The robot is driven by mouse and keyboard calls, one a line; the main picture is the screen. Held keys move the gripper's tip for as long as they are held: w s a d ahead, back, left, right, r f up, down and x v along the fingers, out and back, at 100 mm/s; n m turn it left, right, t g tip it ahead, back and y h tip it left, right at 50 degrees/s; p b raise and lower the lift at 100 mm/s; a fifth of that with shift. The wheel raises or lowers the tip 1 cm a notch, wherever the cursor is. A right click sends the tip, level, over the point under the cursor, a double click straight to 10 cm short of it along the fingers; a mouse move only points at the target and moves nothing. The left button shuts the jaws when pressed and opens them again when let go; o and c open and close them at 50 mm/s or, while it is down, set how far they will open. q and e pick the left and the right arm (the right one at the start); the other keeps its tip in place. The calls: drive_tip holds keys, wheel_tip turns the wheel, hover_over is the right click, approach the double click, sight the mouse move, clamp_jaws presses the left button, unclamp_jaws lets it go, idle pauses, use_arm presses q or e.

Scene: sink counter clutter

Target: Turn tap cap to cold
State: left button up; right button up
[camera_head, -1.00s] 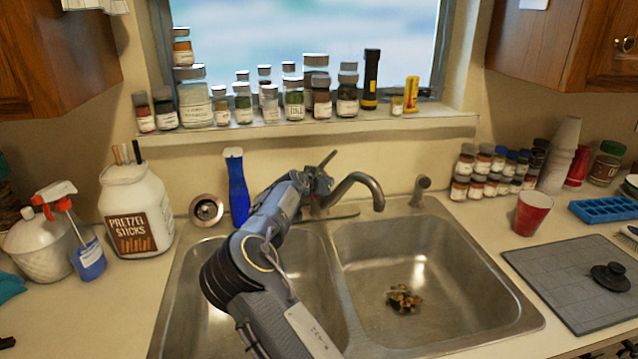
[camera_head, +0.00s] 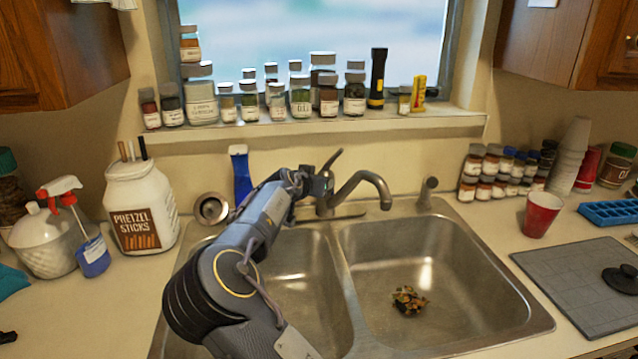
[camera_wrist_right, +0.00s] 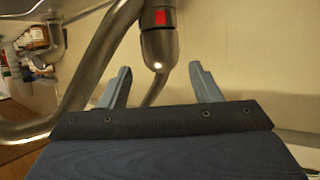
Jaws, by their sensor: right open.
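The metal tap (camera_head: 365,183) stands behind the double sink, its spout curving right and its lever (camera_head: 333,158) pointing up and to the right. My right gripper (camera_head: 320,186) is at the left side of the tap body, its fingers mostly hidden in the head view. In the right wrist view the gripper (camera_wrist_right: 158,78) is open, with its fingers apart. The rounded metal tap cap (camera_wrist_right: 158,50) with a red mark shows just beyond the fingertips, between their lines. I cannot tell whether a finger touches it. My left gripper is not in view.
The right basin (camera_head: 440,260) holds a small clump of food scraps (camera_head: 408,300). A pretzel jar (camera_head: 140,210) and spray bottle (camera_head: 92,255) stand left. A blue-handled brush (camera_head: 241,175) is behind my arm. A red cup (camera_head: 541,214) and grey mat (camera_head: 580,285) lie right.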

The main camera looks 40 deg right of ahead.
drive_tip(key=shift+o, duration=1.4)
drive_tip(key=shift+f+n, duration=0.2)
drive_tip(key=shift+n, duration=0.2)
wheel_tip(320, 180, down, 5)
drive_tip(key=w+a+n+g+h+p, duration=0.15)
drive_tip(key=n+g+p, duration=0.3)
drive_tip(key=n, duration=1.55)
drive_tip(key=d+n+h, duration=0.1)
drive_tip(key=d+n, duration=0.1)
drive_tip(key=n, duration=0.1)
drive_tip(key=w+d+r+n+h+p, duration=0.1)
drive_tip(key=d+n+h, duration=0.1)
drive_tip(key=n, duration=0.1)
drive_tip(key=w+d+r+n+h+p, duration=0.1)
drive_tip(key=d+n, duration=0.1)
drive_tip(key=n, duration=0.2)
drive_tip(key=shift+w+d+r+g+h, duration=0.15)
drive_tip(key=shift+d+r+g+h, duration=0.1)
drive_tip(key=shift+g+h, duration=0.1)
